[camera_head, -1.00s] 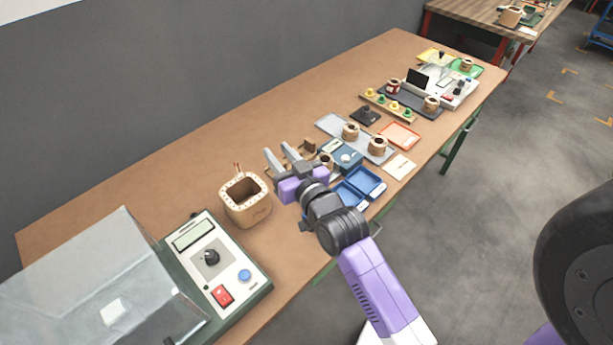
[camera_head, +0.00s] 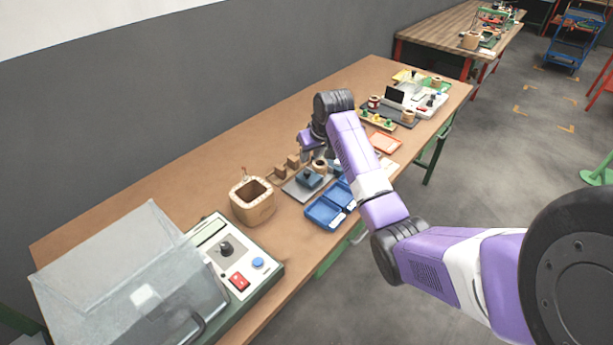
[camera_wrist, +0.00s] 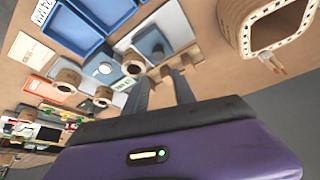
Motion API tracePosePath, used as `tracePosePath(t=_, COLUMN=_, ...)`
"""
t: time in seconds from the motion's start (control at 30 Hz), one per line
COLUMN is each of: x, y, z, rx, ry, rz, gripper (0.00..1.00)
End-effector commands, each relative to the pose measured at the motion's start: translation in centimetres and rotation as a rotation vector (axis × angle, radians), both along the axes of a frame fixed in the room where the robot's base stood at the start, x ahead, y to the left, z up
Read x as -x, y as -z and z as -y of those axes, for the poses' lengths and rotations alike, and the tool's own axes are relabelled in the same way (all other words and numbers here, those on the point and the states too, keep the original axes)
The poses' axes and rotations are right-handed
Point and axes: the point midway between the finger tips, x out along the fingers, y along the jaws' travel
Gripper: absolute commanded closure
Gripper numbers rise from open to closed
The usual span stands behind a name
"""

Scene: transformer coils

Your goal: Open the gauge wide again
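The likely gauge is a grey plate (camera_head: 293,193) carrying a dark blue block (camera_head: 309,179) and small wooden blocks (camera_head: 279,172); I cannot tell how wide it stands. In the wrist view the blue block (camera_wrist: 153,44) sits on the pale plate (camera_wrist: 176,27), with a round wooden coil (camera_wrist: 133,64) close by. In the head view, my arm mostly hides my gripper (camera_head: 310,142); whether the fingers touch anything is unclear.
Blue trays (camera_head: 324,212) lie at the bench's front edge. A square wooden coil former (camera_head: 252,203) stands to the left, beyond it a tester with knob and red switch (camera_head: 239,281) and a clear cover (camera_head: 135,275). The back of the bench is largely clear.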

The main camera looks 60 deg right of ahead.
Motion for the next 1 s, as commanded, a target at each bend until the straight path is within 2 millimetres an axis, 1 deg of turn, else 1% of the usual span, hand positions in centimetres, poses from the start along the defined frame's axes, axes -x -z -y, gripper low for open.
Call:
tracePosePath(t=0.07, x=0.6, y=0.3, z=-0.6, rx=-0.026, ry=-0.005, rz=-0.030, gripper=0.69)
tracePosePath(t=0.17, x=0.9, y=0.9, z=-0.9, rx=-0.041, ry=-0.007, rz=-0.049, gripper=0.69)
tracePosePath(t=0.27, x=0.7, y=1.8, z=-0.7, rx=-0.043, ry=-0.008, rz=-0.052, gripper=0.69)
tracePosePath(t=0.53, x=-0.6, y=5.6, z=0.3, rx=-0.040, ry=-0.006, rz=-0.051, gripper=0.69)
tracePosePath(t=0.7, x=-1.1, y=7.2, z=0.6, rx=-0.040, ry=-0.006, rz=-0.049, gripper=0.69)
tracePosePath(t=0.83, x=-1.3, y=7.7, z=0.8, rx=-0.039, ry=-0.007, rz=-0.048, gripper=0.69)
tracePosePath(t=1.0, x=-1.4, y=7.8, z=0.8, rx=-0.039, ry=-0.007, rz=-0.047, gripper=0.69)
